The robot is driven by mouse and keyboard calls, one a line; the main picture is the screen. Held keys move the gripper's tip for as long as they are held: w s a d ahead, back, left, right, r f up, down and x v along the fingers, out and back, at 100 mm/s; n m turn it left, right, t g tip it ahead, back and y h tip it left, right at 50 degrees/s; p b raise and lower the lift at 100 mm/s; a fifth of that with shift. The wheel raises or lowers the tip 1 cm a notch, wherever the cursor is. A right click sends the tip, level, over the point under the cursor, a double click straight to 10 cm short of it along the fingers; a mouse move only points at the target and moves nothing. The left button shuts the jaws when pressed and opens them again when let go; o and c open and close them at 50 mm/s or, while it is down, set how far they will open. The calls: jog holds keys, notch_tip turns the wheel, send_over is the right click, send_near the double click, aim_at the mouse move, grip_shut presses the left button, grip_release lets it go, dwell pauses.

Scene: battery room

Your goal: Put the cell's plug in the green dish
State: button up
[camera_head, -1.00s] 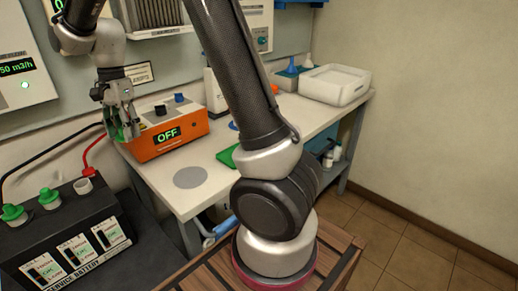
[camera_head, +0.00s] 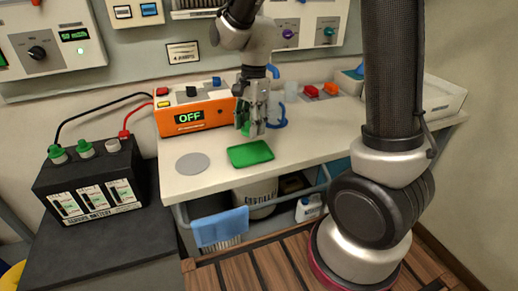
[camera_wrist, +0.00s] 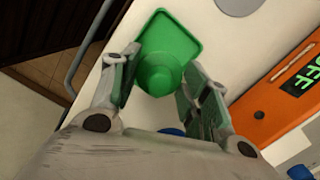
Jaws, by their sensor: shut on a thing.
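My gripper (camera_head: 252,122) hangs above the back edge of the green dish (camera_head: 250,154), over the white bench. It is shut on a green plug (camera_wrist: 161,74), which shows between the fingers in the wrist view. The flat green dish lies beyond the plug there (camera_wrist: 190,42). The plug appears apart from the dish, though the exact height is hard to judge. The black service battery (camera_head: 90,182) stands at left. Its left and middle cells carry green plugs; its right cell shows an open white neck (camera_head: 113,145).
An orange charger (camera_head: 188,114) reading OFF stands behind and left of the dish. A grey disc (camera_head: 193,163) lies left of the dish. A blue stand (camera_head: 276,112) and red items (camera_head: 311,91) are behind and right. A white tray (camera_head: 440,94) is far right.

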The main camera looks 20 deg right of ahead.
aim_at(249, 155)
notch_tip(249, 155, down, 7)
jog(key=shift+f, duration=0.2)
dwell(0.3)
jog(key=o, duration=0.8)
jog(key=shift+f, duration=0.15)
